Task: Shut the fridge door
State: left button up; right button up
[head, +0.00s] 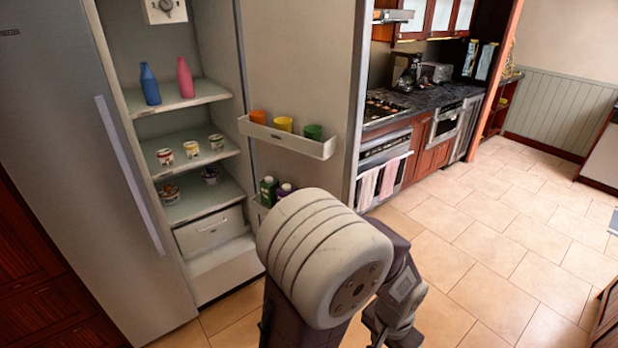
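The fridge (215,60) stands open at the left of the head view. Its door (300,60) is swung out on the right side, with its inner face and bins showing. The door's lower part is hidden behind my arm. That arm rises from the bottom centre, in front of the door, and seems to be my right one. Its end, likely the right gripper (393,333), points down at the bottom edge, and I cannot make out its fingers. I cannot tell whether the arm touches the door. My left gripper is not in view.
A closed door with a long handle (130,175) is left of the opening. Bottles (185,77) and small cups (190,149) stand on the shelves. The door bin (290,138) holds three cups. A counter with an oven (383,158) lies behind the door. Tiled floor (500,220) is clear at right.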

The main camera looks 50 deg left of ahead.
aim_at(306, 62)
jog(key=i+j+u, duration=0.15)
jog(key=i+u, duration=0.65)
jog(key=u, duration=0.2)
jog(key=i+l+u, duration=0.15)
jog(key=i+u, duration=0.2)
jog(key=u, duration=0.15)
jog(key=i+l+u, duration=0.3)
jog(key=u, duration=0.2)
jog(key=i+l+u, duration=0.35)
jog(key=l+u, duration=0.15)
jog(key=i+l+u, duration=0.15)
jog(key=l+u, duration=0.35)
jog(key=i+l+u, duration=0.1)
jog(key=l+u, duration=0.9)
jog(key=l, duration=0.15)
jog(key=l+u, duration=0.25)
jog(key=l, duration=0.75)
